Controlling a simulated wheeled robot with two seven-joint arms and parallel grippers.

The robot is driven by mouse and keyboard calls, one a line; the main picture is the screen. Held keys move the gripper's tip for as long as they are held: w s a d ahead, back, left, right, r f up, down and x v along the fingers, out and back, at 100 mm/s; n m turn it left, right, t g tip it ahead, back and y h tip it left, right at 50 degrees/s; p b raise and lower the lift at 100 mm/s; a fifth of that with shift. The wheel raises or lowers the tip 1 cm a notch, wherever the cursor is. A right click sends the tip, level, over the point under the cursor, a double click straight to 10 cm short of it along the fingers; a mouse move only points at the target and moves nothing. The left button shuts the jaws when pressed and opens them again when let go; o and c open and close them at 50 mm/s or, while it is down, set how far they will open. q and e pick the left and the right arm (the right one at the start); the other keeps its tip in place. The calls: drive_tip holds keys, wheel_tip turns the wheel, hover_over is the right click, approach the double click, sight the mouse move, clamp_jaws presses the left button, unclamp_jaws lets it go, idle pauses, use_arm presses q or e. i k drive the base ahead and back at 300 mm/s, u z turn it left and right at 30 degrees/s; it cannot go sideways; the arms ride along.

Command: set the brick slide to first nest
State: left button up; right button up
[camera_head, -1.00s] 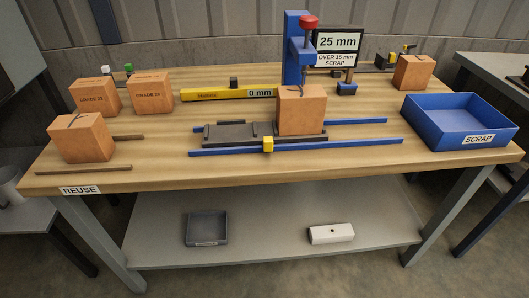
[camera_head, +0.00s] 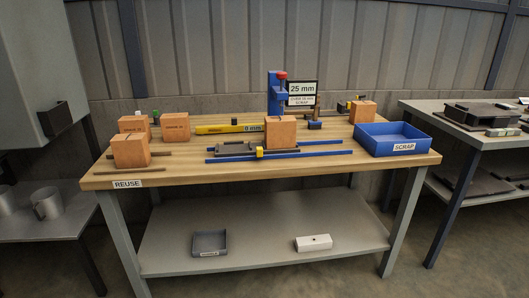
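The brick slide (camera_head: 236,149) is a dark carriage on blue rails (camera_head: 303,153) in the middle of the wooden bench. A yellow block (camera_head: 260,152) sits at its front edge. An orange-brown brick (camera_head: 280,132) stands on the right part of the slide, in front of a blue post with a red knob (camera_head: 281,75). The left part of the slide is empty. The nests are too small to tell apart. A yellow gauge bar (camera_head: 215,129) reading 0 mm lies behind the slide. A sign (camera_head: 302,91) reads 25 mm, over 15 mm scrap. Neither gripper is in view.
Several bricks stand at the left, one near the REUSE label (camera_head: 127,184). Another brick (camera_head: 363,111) is at the back right. A blue SCRAP bin (camera_head: 390,138) stands at the right end. A grey tray (camera_head: 209,243) and white box (camera_head: 313,243) lie on the lower shelf. Side tables flank the bench.

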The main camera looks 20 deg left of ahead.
sight(237, 148)
drive_tip(key=u, duration=0.85)
drive_tip(key=i, duration=0.8)
drive_tip(key=u, duration=0.55)
